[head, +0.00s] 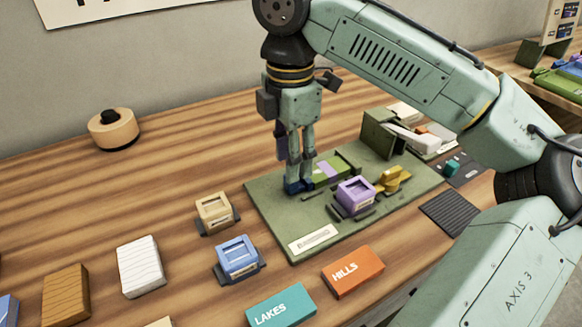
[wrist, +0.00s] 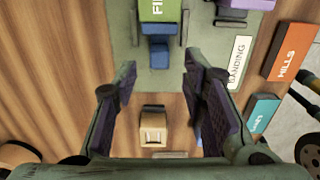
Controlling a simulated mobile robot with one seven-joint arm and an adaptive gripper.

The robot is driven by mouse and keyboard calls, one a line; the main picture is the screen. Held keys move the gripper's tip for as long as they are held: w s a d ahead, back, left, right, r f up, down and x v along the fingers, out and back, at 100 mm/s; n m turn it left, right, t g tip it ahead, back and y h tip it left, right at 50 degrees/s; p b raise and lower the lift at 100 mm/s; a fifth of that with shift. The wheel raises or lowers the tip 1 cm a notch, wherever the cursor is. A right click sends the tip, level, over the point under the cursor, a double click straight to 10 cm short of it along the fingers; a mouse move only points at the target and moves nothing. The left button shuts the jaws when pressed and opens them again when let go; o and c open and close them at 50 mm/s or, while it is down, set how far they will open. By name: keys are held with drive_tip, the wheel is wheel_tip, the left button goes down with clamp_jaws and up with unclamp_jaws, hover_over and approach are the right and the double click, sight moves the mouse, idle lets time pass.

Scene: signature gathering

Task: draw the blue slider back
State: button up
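A small blue slider (head: 293,187) is at the near left end of a green block (head: 325,175) on the green board. In the wrist view the blue slider (wrist: 158,53) sticks out from the end of the green block (wrist: 159,10). My gripper (head: 299,182) points down over this end of the block. In the wrist view my gripper (wrist: 158,78) is open, one finger on each side of the blue slider's line, with gaps on both sides. Nothing is held. A separate blue square piece (head: 237,254) sits on a dark base in front of the board.
A purple piece (head: 355,196) and a yellow piece (head: 394,179) stand right of my gripper on the board (head: 270,215). A tan piece (head: 213,211), an orange HILLS block (head: 353,270) and a teal LAKES block (head: 282,307) are nearby. The table at left is mostly clear.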

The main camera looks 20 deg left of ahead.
drive_tip(key=shift+f, duration=1.7)
clamp_jaws()
